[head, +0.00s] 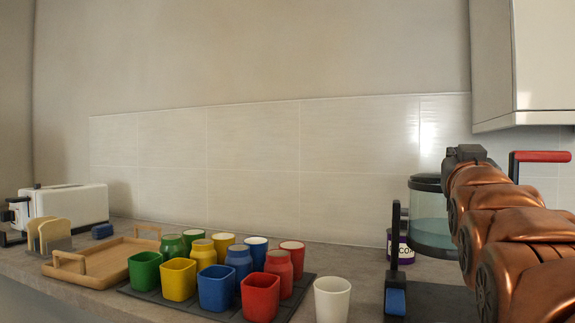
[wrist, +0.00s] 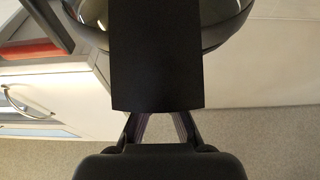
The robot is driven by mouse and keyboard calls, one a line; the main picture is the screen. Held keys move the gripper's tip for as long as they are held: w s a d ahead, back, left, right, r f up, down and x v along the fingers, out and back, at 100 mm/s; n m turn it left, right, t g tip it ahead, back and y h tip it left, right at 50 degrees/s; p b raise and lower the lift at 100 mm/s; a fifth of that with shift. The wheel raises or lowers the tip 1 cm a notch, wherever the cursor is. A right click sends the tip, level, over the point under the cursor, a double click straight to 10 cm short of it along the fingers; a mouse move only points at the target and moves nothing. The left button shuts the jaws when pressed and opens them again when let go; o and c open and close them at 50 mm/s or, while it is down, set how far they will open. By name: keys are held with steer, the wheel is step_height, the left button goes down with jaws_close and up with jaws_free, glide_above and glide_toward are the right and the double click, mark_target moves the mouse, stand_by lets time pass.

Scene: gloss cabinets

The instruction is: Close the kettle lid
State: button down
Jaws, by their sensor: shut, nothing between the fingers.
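The kettle (head: 430,228) has a clear, bluish glass body with a dark band at its top. It stands at the right of the counter in the head view, partly behind my copper arm. In the wrist view a rounded glass body with a dark rim (wrist: 232,30) shows at the top, seemingly the kettle. A flat black slab (wrist: 157,60) covers its middle; I cannot tell if this is the lid. My gripper (wrist: 160,118) is shut and empty, close to the slab; contact is unclear. The lid's angle cannot be made out.
A black upright with a blue part (head: 395,300) and a purple-labelled jar (head: 405,252) are beside the kettle. A red-topped black frame (head: 540,157) is at right. A white cup (head: 332,299), several coloured cups on a dark mat, a wooden tray (head: 90,265) and a toaster (head: 70,204) lie left.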

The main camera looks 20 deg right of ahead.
steer(key=shift+s+a+f+t+h+b, duration=0.15)
steer(key=shift+f+t+h+b, duration=0.15)
steer(key=shift+f+b, duration=0.25)
stand_by(0.4)
steer(key=shift+r, duration=0.1)
step_height(320, 180, up, 10)
stand_by(0.8)
steer(key=shift+s, duration=0.15)
